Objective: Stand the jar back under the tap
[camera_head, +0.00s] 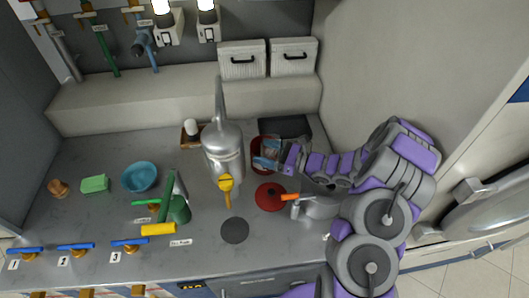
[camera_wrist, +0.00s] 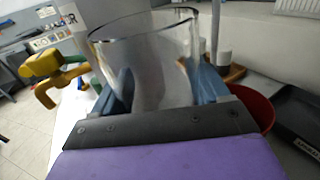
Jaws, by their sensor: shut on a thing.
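My gripper (camera_head: 268,155) is shut on a clear glass jar (camera_wrist: 150,45), whose wide open rim shows in the wrist view between the two blue fingers. The jar looks empty. In the head view the jar is hard to make out. My gripper and the jar are over or beside a red bowl (camera_head: 256,168), right of the silver tank (camera_head: 223,148). The yellow tap (camera_head: 225,183) is at the tank's front, and it also shows in the wrist view (camera_wrist: 43,68), left of the jar. A dark round disc (camera_head: 234,230) lies bare on the counter in front of the tap.
A red lid-like disc (camera_head: 270,197) and a small sink tap (camera_head: 297,207) are near my arm. A dark tray (camera_head: 286,127) lies behind my gripper. Left of the tank are a green can (camera_head: 180,211), a teal bowl (camera_head: 140,177) and a green sponge (camera_head: 95,184).

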